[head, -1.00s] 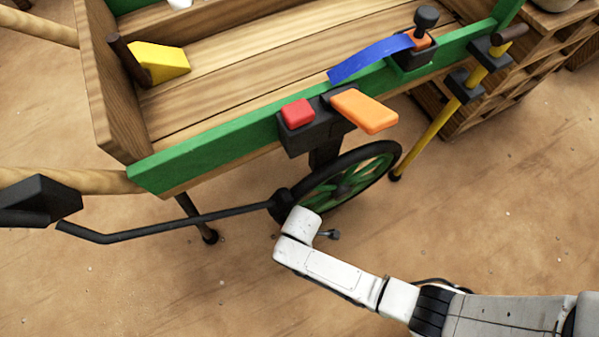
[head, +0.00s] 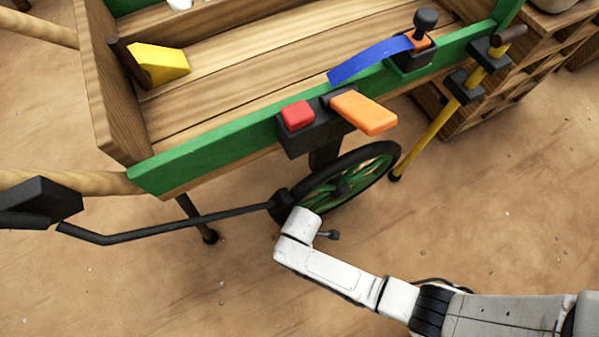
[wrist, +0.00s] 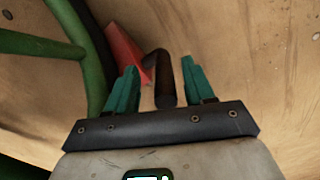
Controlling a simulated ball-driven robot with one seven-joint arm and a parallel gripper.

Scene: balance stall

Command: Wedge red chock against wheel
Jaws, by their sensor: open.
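The red chock (wrist: 124,48) lies on the ground beside the wheel in the wrist view. Its left edge is close along the dark tire (wrist: 88,45); I cannot tell whether they touch. A dark brown handle (wrist: 161,80) stands at the chock's right side. My gripper (wrist: 160,65) is open, with one teal finger on each side of the handle. The wheel (head: 345,190), dark with green spokes, stands under the cart in the head view. There, my forearm reaches to its lower left, and the chock and my fingers are hidden.
The wooden cart with a green side rail (head: 215,150) overhangs the wheel. An orange paddle (head: 365,111) and red block (head: 297,115) sit above. A yellow prop (head: 432,132) stands right. Floor in front is clear.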

